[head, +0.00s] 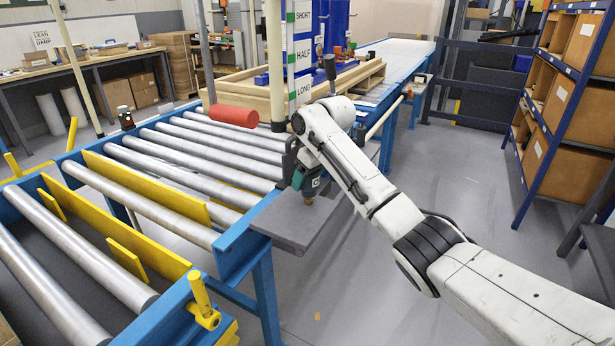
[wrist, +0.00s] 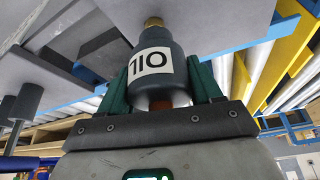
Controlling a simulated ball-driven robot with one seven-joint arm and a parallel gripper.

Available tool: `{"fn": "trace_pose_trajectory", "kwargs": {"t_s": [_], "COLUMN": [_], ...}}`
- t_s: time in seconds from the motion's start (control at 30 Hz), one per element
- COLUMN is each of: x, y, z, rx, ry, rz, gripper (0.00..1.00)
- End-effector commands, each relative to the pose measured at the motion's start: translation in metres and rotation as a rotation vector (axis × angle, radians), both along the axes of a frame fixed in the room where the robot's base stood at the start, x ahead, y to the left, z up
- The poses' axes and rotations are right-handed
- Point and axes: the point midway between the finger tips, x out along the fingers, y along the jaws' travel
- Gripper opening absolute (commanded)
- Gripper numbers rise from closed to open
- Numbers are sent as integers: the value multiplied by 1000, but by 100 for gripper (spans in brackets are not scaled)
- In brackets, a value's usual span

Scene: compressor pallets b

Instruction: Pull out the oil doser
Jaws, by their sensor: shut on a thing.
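The oil doser (wrist: 165,66) is a dark grey-teal bottle with a brass tip and a white label reading OIL, upside down in the wrist view. My gripper (wrist: 161,88) is shut on it, with a green finger on each side of its body. In the head view my gripper (head: 306,181) is at the arm's end, over a flat grey plate (head: 300,222) beside the roller conveyor. The doser's brass tip (head: 308,200) points down there, close to the plate. I cannot tell whether it touches. The fingers and wrist hide most of the doser in the head view.
A blue-framed roller conveyor (head: 170,150) with yellow rails lies left. A wooden tray (head: 335,82) sits behind. A shelf with boxes (head: 570,90) stands right. Floor between is clear.

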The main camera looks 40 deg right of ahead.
Motion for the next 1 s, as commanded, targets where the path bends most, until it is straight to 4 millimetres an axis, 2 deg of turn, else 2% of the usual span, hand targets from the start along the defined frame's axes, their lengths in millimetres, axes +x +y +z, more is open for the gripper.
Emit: {"fn": "trace_pose_trajectory", "kwargs": {"t_s": [0.47,1.0], "x": [0,0], "y": [0,0], "z": [5,29], "rx": [-1,0], "ry": [-3,-1], "rz": [1,0], "gripper": [28,28]}}
